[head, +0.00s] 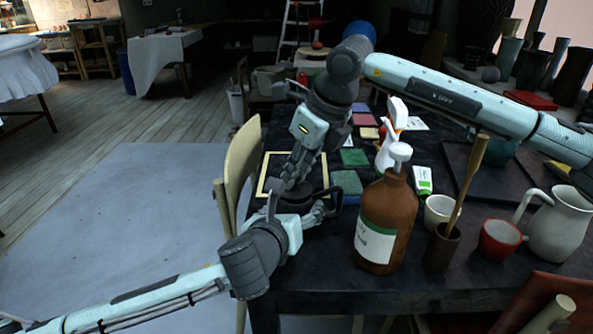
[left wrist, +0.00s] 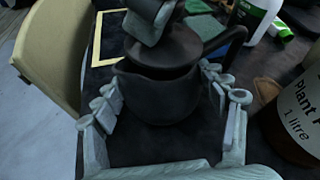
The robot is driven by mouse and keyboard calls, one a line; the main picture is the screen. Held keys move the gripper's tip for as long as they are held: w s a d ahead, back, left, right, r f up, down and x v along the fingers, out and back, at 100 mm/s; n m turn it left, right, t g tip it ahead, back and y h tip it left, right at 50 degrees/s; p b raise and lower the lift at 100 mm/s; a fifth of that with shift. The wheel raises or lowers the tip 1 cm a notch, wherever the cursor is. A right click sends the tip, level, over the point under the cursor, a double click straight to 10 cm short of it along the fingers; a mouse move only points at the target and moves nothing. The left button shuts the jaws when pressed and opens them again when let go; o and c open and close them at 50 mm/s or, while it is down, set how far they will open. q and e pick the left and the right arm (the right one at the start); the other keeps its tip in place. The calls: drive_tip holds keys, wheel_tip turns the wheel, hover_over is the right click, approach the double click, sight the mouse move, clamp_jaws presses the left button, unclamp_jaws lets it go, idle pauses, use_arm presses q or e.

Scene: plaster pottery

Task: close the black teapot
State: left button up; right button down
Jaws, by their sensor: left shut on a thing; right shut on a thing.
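The black teapot (left wrist: 158,98) stands on the dark table near its left edge; in the head view (head: 294,205) it is mostly hidden by my grippers. Its dark curved handle (left wrist: 228,42) points to the upper right in the left wrist view. My left gripper (head: 298,209) is shut around the body, one finger on each side. The black lid (left wrist: 168,50) is over the mouth, with a dark gap along the near rim. My right gripper (head: 290,183) comes down from above, shut on the lid; its fingers hide the knob. I cannot tell whether the lid touches the rim.
A brown bottle (head: 386,222) stands close right of the teapot. A chair (head: 242,165) is close on the left. Cups and a jug (head: 560,225) fill the right side.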

drive_tip(key=shift+f, duration=0.7)
drive_tip(key=c, duration=1.3)
unclamp_jaws()
drive_tip(key=v, duration=1.2)
drive_tip(key=shift+s, duration=0.1)
use_arm(q)
drive_tip(key=o, duration=1.8)
drive_tip(key=shift+c, duration=0.2)
